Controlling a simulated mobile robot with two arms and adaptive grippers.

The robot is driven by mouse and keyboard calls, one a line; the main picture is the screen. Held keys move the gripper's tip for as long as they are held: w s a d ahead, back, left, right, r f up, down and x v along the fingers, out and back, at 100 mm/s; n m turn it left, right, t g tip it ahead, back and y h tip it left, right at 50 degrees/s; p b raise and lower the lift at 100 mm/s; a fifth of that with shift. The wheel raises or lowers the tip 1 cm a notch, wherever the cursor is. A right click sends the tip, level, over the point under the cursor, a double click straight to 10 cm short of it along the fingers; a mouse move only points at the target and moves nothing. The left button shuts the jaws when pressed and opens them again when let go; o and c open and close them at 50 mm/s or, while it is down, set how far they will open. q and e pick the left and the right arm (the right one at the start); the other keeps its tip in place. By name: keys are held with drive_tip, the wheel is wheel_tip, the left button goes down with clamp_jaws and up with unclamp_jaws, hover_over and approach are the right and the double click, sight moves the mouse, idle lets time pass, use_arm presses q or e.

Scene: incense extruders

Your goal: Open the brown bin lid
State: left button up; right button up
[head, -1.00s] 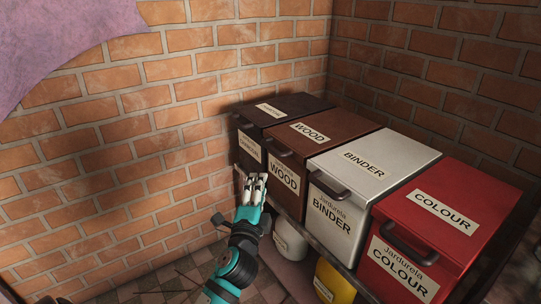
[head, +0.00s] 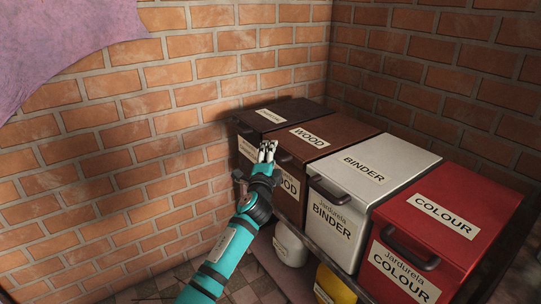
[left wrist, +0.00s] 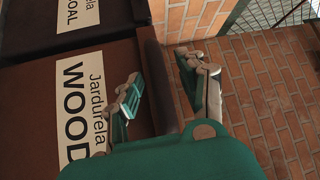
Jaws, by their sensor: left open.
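The brown bin (head: 288,207) labelled WOOD stands in the row against the brick wall, with its lid (head: 318,142) down. My left gripper (head: 266,148) is open at the upper front of this bin, by the lid's front edge, and covers the handle area in the head view. In the left wrist view, the brown bin's label (left wrist: 82,105) is on the left. The open fingers of my left gripper (left wrist: 164,92) stand on either side of a brown edge or bar (left wrist: 160,75); I cannot tell whether they touch it. My right gripper is not in view.
A darker bin (head: 268,115) stands to the left of the brown one. A white BINDER bin (head: 375,160) and a red COLOUR bin (head: 465,205) stand to its right. A white pot (head: 290,245) and a yellow container (head: 333,285) are below.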

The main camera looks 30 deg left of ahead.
use_arm(q)
drive_tip(key=shift+c, duration=0.4)
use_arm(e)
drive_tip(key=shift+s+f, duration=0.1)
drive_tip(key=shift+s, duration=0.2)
use_arm(q)
drive_tip(key=c, duration=0.7)
clamp_jaws()
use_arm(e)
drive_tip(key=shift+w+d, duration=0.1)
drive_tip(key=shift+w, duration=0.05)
use_arm(q)
drive_tip(key=shift+f, duration=0.1)
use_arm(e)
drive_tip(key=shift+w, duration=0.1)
